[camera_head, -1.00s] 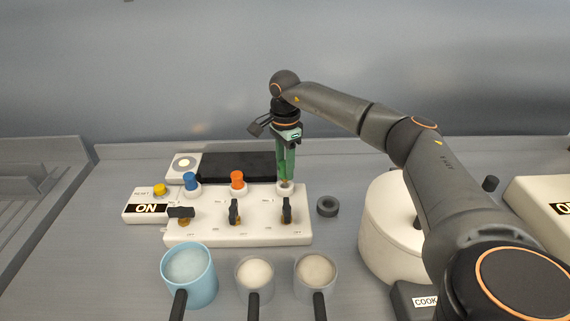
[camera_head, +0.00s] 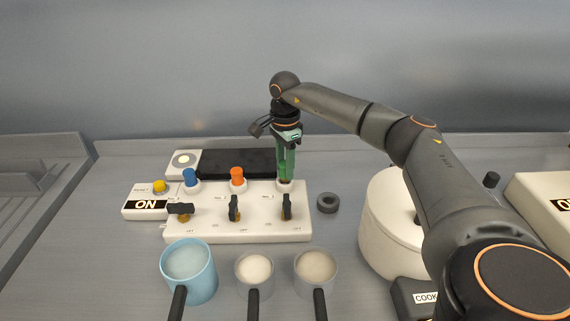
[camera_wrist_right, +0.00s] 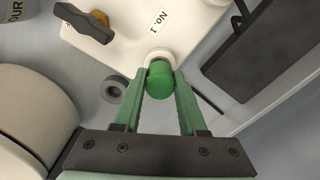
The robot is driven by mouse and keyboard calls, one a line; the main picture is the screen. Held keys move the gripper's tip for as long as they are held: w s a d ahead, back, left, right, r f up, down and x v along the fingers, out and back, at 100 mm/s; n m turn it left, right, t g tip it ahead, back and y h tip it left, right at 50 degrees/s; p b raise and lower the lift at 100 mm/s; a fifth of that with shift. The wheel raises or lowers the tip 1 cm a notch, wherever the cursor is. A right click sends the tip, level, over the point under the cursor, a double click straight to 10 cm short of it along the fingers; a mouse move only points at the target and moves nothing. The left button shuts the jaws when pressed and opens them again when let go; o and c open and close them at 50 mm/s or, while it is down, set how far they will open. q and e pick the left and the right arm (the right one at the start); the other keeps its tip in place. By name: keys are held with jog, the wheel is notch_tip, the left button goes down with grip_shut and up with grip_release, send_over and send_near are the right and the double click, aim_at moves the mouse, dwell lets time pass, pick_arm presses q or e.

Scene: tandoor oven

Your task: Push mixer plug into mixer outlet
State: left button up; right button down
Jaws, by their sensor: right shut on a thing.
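A green plug (camera_wrist_right: 160,82) is between the fingers of my right gripper (camera_head: 285,176). The right gripper is shut on it and points down over the rightmost outlet of the white panel (camera_head: 264,226). In the right wrist view the plug sits over the round white outlet ring (camera_wrist_right: 159,56) beside the "No. 1" label. The fingers hide much of the plug in the head view, so its exact depth in the outlet is hard to tell. My left gripper is not in view.
A blue plug (camera_head: 190,177) and an orange plug (camera_head: 237,177) stand in the other outlets. Black switches (camera_head: 286,207) line the panel's front. A dark ring (camera_head: 328,203) and a white pot (camera_head: 384,230) are to the right. Handled cups (camera_head: 188,276) stand in front.

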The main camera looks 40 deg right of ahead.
jog(key=shift+f, duration=0.8)
jog(key=shift+c, duration=1.9)
grip_release()
notch_tip(320, 180, up, 3)
jog(key=shift+r+p, duration=0.15)
jog(key=shift+p, duration=0.95)
jog(key=shift+r, duration=2.4)
jog(key=shift+f, duration=0.1)
